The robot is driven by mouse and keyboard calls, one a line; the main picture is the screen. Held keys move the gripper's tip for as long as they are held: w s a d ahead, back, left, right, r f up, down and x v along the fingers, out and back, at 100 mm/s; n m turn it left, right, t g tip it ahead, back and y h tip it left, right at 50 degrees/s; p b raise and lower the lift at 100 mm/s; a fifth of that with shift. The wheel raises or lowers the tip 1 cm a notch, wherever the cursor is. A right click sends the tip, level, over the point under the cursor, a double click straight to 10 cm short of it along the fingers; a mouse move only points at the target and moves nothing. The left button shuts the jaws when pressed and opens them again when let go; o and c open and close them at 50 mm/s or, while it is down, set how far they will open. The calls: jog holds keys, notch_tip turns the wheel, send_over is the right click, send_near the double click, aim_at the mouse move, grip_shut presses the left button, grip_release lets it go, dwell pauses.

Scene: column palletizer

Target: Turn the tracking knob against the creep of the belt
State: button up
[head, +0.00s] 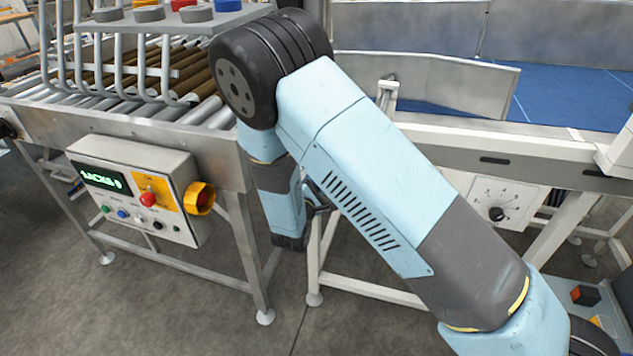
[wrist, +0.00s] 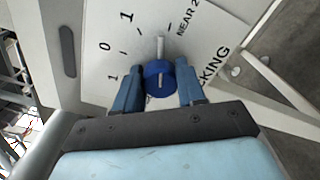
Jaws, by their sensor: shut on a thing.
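The tracking knob (wrist: 155,86) is blue and round, with a pale bar across its face. It sits on a white dial plate (wrist: 100,92) in the wrist view. A pale pointer (wrist: 160,48) stands up from it in the picture, between the upper 1 and the 2. The lettering is partly cut off, with "NEAR" and "CKING" readable. My gripper (wrist: 158,88) has its two blue fingers shut on the knob's sides. In the head view my arm hides this knob and most of the gripper. The blue belt (head: 575,95) shows at the upper right.
A second dial plate (head: 517,195) with a black knob (head: 496,214) is on the belt frame at right. A control box (head: 135,190) with a green display and red button is at left, below a roller conveyor (head: 215,112).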

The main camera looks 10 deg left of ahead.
jog(key=shift+d+f+m, duration=0.1)
jog(key=shift+d+m, duration=0.1)
jog(key=shift+m, duration=0.7)
jog(key=shift+d, duration=0.1)
jog(key=o, duration=1.1)
jog(key=shift+c, duration=0.2)
jog(key=shift+a, duration=0.2)
jog(key=s+a, duration=0.1)
jog(key=s, duration=1.2)
jog(key=shift+s, duration=0.4)
